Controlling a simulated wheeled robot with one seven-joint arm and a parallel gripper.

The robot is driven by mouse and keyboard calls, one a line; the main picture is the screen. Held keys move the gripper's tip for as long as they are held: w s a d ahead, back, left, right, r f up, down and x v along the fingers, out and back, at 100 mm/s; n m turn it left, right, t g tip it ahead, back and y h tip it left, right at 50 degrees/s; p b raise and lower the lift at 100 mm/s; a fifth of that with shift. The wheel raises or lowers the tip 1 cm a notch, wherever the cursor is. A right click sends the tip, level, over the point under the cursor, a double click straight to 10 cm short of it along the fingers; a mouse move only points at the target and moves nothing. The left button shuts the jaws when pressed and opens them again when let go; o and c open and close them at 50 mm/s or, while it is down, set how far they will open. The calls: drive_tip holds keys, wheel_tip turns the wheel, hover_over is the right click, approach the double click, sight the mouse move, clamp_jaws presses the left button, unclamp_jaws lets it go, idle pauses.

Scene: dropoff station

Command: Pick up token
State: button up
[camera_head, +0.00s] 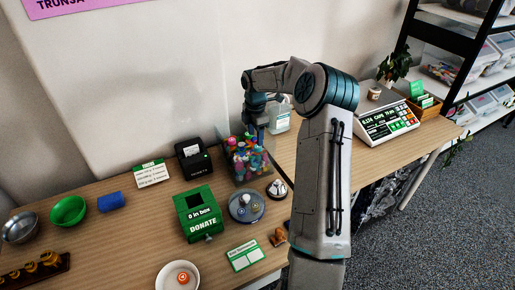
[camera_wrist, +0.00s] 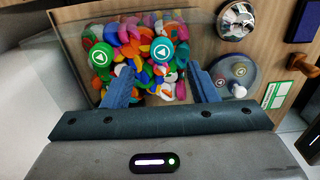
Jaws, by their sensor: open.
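Several round tokens are in view, and I cannot tell which one the task means. An orange token (camera_head: 183,278) lies on a white plate at the front of the table. In the wrist view, a green token (camera_wrist: 101,54) and a teal token (camera_wrist: 162,49), each with a white triangle, show among many coloured pieces in a clear bin (camera_head: 237,178).
A green donation box (camera_head: 199,217) and a black printer (camera_head: 193,158) stand left of the bin. A small silver object (camera_head: 277,189) stands close to its right. A scale (camera_head: 387,125) stands further right.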

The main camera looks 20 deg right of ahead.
drive_tip(key=f, duration=0.4)
drive_tip(key=shift+s+d+f+p, duration=0.1)
drive_tip(key=shift+d+f+p, duration=0.25)
drive_tip(key=shift+f, duration=0.05)
drive_tip(key=c, duration=1)
drive_tip(key=shift+c, duration=0.2)
drive_tip(key=shift+r, duration=0.15)
wheel_tip(320, 180, up, 10)
drive_tip(key=shift+b, duration=0.45)
